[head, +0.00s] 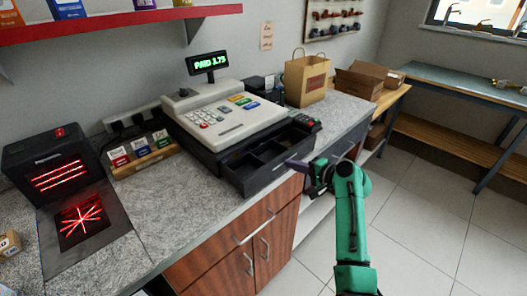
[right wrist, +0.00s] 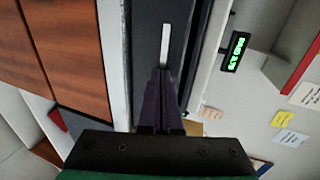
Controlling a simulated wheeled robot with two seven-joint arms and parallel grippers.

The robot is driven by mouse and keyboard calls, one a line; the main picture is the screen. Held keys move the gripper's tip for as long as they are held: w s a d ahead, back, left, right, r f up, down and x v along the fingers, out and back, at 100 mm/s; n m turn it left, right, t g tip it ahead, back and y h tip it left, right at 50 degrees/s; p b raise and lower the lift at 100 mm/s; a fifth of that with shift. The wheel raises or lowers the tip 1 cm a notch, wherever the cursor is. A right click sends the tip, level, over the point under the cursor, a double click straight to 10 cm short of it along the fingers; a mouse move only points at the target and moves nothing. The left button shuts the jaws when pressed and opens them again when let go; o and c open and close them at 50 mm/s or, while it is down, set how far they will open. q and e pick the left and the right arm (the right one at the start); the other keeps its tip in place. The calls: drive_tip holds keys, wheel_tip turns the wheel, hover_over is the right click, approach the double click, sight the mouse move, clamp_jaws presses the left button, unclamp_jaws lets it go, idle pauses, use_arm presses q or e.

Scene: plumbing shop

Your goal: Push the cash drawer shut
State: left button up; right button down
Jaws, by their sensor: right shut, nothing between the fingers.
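The cash drawer (head: 262,178) is black and stands open below the cash register (head: 225,112), sticking out past the counter's front edge. Its compartments show from above and look empty. My right gripper (head: 291,162) is at the drawer's front, its purple fingers pointing at the front panel. In the right wrist view the shut, empty fingers (right wrist: 159,72) lie close before the dark drawer front (right wrist: 146,30), by a pale strip (right wrist: 166,42). I cannot tell whether they touch it. My left gripper is not in view.
A card terminal (head: 305,122) sits right of the drawer. A paper bag (head: 306,80) and an open cardboard box (head: 358,82) stand farther back. A scanner (head: 55,165) glows red at left. Wooden cabinet doors (head: 235,250) are below. The floor at right is clear.

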sight(280, 157)
drive_tip(key=w+a+b, duration=0.2)
drive_tip(key=w, duration=0.1)
drive_tip(key=w+a+b, duration=0.5)
drive_tip(key=shift+w+a, duration=0.1)
drive_tip(key=shift+w, duration=0.2)
drive_tip(key=p, duration=0.3)
drive_tip(key=shift+s+d+r, duration=0.35)
drive_tip(key=shift+d, duration=0.05)
drive_tip(key=s+d+p, duration=0.1)
drive_tip(key=p, duration=0.1)
drive_tip(key=s+d+p, duration=0.1)
drive_tip(key=s+p, duration=0.1)
drive_tip(key=shift+s+d+r, duration=0.1)
drive_tip(key=shift+s+d, duration=0.2)
drive_tip(key=shift+d, duration=0.1)
drive_tip(key=shift+s+d+f, duration=0.2)
drive_tip(key=shift+s+f, duration=0.05)
drive_tip(key=shift+w+a+f, duration=0.1)
drive_tip(key=shift+w+f, duration=0.05)
drive_tip(key=shift+f, duration=0.1)
